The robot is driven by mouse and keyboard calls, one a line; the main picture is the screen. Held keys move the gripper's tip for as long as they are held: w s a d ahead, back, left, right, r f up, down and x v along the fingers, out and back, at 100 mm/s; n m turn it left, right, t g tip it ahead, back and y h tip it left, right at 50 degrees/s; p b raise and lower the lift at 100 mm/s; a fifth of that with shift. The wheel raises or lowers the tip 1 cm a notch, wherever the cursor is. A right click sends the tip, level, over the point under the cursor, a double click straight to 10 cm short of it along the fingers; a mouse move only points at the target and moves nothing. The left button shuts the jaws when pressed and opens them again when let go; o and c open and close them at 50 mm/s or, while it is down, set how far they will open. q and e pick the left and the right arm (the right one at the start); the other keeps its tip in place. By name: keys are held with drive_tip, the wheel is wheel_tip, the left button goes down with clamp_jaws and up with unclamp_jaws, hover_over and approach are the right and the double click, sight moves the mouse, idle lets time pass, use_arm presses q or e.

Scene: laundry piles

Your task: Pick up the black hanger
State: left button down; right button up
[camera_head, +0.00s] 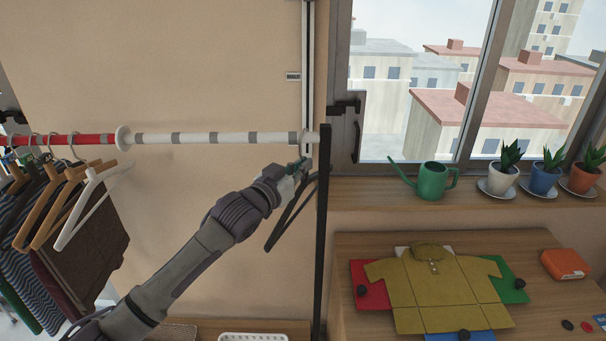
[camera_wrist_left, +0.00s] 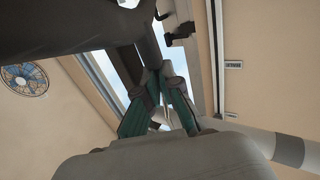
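The black hanger (camera_head: 290,215) hangs, tilted and seen partly edge-on, near the right end of the rail, just left of the black rack post (camera_head: 323,240). My left gripper (camera_head: 300,170) is at the top of this hanger, just under the rail. In the left wrist view the green fingers (camera_wrist_left: 160,85) come together at their tips, and a thin metal piece like the hook shows between them. A large dark shape, which looks like the hanger or post close up, fills the upper left there. The exact contact is partly hidden. My right gripper is not in view.
The striped rail (camera_head: 190,138) runs across the left half; wooden and white hangers (camera_head: 90,195) with clothes hang at its left end. At right, a table (camera_head: 540,240) holds a mustard shirt (camera_head: 430,285) and an orange box (camera_head: 565,264). A watering can (camera_head: 434,180) and plants stand on the sill.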

sight(300, 155)
use_arm(q)
drive_tip(key=shift+w+r+b, duration=0.15)
drive_tip(key=shift+r+b, duration=0.2)
drive_tip(key=shift+r, duration=0.15)
drive_tip(key=shift+s+a+r+b, duration=0.1)
drive_tip(key=shift+r+b, duration=0.25)
drive_tip(key=shift+r, duration=0.15)
drive_tip(key=shift+s+a+r+b, duration=0.1)
drive_tip(key=shift+r+b, duration=0.2)
drive_tip(key=shift+r, duration=0.2)
drive_tip(key=b+v, duration=0.4)
drive_tip(key=v, duration=1.3)
drive_tip(key=shift+s+r, duration=0.15)
drive_tip(key=shift+s, duration=0.15)
